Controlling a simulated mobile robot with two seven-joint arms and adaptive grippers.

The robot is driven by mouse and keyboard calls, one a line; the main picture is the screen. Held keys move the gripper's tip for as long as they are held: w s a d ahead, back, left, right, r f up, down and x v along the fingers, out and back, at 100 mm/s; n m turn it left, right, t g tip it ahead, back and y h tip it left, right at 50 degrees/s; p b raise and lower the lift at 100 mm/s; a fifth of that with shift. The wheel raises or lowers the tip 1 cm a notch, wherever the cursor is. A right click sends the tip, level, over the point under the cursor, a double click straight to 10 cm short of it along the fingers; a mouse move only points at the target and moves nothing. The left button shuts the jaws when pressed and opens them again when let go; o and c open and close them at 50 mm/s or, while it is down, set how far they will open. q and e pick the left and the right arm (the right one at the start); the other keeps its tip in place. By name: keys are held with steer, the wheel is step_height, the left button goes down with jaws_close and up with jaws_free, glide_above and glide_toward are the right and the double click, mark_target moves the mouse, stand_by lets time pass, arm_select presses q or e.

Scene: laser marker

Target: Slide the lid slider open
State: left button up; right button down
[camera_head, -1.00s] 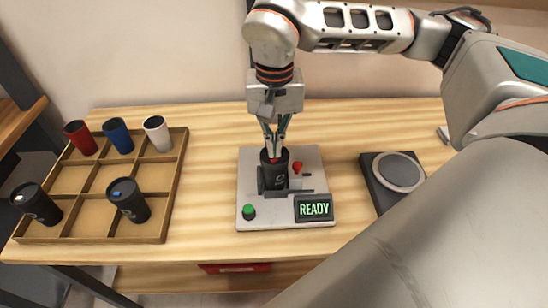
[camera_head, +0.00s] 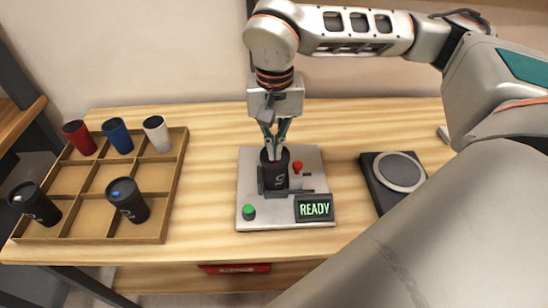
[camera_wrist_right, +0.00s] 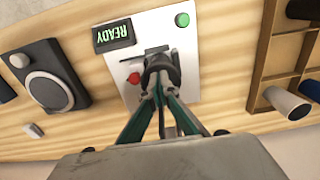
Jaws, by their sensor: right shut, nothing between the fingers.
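A black cup (camera_head: 274,175) stands upright in the holder of the white laser marker plate (camera_head: 249,165). My right gripper (camera_head: 275,153) points down at the top of this cup, its fingertips together with nothing held between them. The tips are at the cup's lid, and they hide most of it. The lid slider cannot be made out now. In the right wrist view the fingertips (camera_wrist_right: 160,88) come together at the black cup (camera_wrist_right: 165,68). I cannot tell whether they touch the slider. My left gripper is not in view.
The plate carries a green button (camera_head: 248,212), a red button (camera_head: 297,167) and a READY display (camera_head: 314,208). A wooden tray (camera_head: 175,170) with several cups stands at the left. A dark device with a round grey pad (camera_head: 398,171) lies at the right.

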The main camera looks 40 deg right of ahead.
steer(key=shift+f, duration=0.5)
steer(key=shift+s+d, duration=0.1)
steer(key=shift+d, duration=0.6)
stand_by(1.4)
steer(key=shift+r+p, duration=1.1)
steer(key=shift+r, duration=0.15)
steer(key=shift+r+p, duration=0.95)
steer(key=shift+r, duration=0.1)
step_height(320, 180, up, 2)
steer(key=shift+r+p, duration=0.25)
steer(key=shift+p, duration=0.85)
